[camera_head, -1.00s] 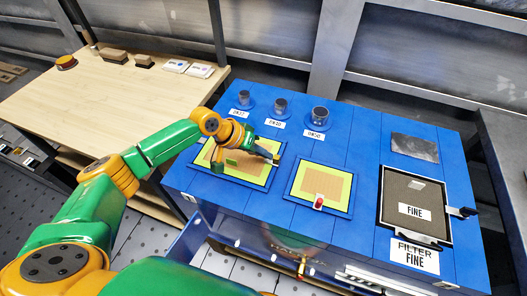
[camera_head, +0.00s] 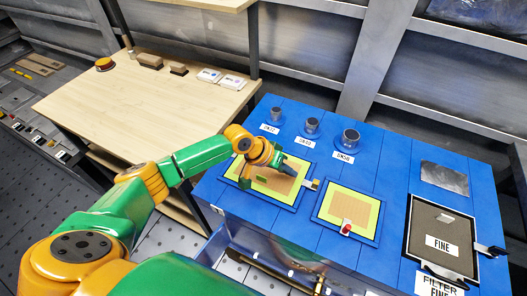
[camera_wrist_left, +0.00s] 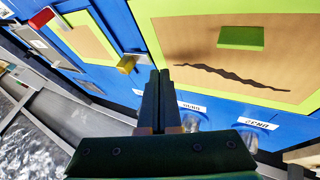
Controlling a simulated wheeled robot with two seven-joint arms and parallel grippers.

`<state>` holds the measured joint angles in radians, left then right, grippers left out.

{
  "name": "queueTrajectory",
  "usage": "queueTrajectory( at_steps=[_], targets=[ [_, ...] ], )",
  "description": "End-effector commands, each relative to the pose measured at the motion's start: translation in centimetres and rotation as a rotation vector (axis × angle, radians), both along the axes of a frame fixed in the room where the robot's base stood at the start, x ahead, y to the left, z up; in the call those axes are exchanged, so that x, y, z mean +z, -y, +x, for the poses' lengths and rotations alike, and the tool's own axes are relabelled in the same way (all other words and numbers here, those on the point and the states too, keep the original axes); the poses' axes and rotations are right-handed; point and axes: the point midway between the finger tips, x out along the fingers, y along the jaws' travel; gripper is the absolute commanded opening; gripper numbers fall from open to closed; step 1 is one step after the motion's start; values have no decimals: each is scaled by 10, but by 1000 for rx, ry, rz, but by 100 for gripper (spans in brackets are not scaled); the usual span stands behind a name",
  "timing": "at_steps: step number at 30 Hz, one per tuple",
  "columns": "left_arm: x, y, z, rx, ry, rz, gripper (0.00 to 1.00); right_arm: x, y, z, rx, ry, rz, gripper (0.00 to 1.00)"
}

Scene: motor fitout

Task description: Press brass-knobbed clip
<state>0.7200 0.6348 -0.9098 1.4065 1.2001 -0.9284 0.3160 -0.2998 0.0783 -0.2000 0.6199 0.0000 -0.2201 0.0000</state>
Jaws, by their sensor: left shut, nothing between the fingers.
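The brass-knobbed clip (camera_head: 311,184) sits at the right edge of the left framed panel (camera_head: 292,203) on the blue bench. Its yellow knob also shows in the left wrist view (camera_wrist_left: 127,64), left of the fingertips and apart from them. My left gripper (camera_head: 279,160) is shut and empty above that panel, up and left of the clip in the head view. Its closed fingers (camera_wrist_left: 160,72) point toward the panel edge in the wrist view. A flat green block (camera_wrist_left: 241,38) and a dark wavy line show on the panel. My right gripper is out of view.
A red-knobbed clip (camera_head: 346,228) is on the right framed panel (camera_head: 350,211). A filter marked FINE (camera_head: 443,245) lies at the right. Several metal cylinders (camera_head: 350,138) stand behind the panels. A wooden table (camera_head: 120,95) is at the left.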

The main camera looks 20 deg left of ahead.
Motion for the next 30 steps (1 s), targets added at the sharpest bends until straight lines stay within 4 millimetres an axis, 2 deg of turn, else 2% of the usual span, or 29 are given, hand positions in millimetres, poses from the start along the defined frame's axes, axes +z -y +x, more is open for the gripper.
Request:
queueTrajectory(
  at_steps=[9,15,30],
  targets=[
    [47,-31,-21,1,4,5,0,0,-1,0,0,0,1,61],
    [69,-44,-31,2,2,4,0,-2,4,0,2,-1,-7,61],
    [75,-46,-33,1,1,3,0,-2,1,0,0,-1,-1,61]
  ],
)
